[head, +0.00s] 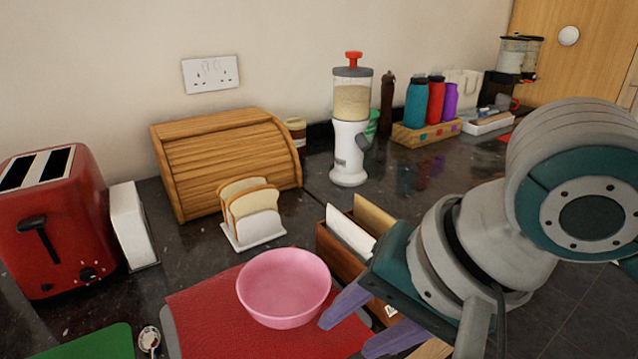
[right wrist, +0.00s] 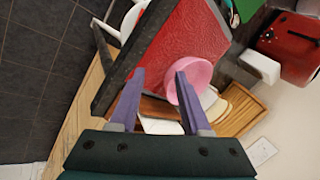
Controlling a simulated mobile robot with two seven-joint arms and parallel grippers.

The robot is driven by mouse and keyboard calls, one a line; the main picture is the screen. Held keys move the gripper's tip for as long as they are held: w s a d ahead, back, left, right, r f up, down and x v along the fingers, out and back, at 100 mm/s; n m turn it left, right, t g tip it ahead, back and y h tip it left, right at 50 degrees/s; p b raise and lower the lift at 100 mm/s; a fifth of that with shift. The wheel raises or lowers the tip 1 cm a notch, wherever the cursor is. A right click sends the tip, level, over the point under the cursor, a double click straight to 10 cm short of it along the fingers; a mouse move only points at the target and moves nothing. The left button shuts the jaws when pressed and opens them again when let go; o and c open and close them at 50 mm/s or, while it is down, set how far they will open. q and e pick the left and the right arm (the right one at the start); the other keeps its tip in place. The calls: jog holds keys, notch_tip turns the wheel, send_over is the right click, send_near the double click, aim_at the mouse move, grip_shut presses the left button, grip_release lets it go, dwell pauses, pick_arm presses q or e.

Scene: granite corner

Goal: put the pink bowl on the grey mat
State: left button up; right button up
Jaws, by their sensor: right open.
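The pink bowl (head: 283,280) stands upright and looks empty on a red textured mat (head: 215,315) at the front of the counter. It also shows in the right wrist view (right wrist: 199,72). My right gripper (head: 344,338) is open, with its purple fingers just right of the bowl in the head view. One finger overlaps the bowl's edge in the right wrist view (right wrist: 160,72); I cannot tell whether it touches. A thin grey edge (head: 168,328) shows along the red mat's left side; I cannot tell whether it is the grey mat. My left gripper is not in view.
A wooden box with upright cards (head: 330,255) stands close behind my right gripper. A toast rack (head: 262,232), bread bin (head: 228,160) and red toaster (head: 55,220) stand behind and left. A green board (head: 95,343) and spoon (head: 149,340) lie front left.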

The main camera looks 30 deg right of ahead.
jog(key=s+d+f+n+g+h, duration=0.1)
jog(key=s+n, duration=1)
jog(key=n, duration=0.2)
jog(key=shift+s+d+f+g+h, duration=0.15)
jog(key=shift+d+f+g+h, duration=0.15)
jog(key=shift+f+h, duration=0.1)
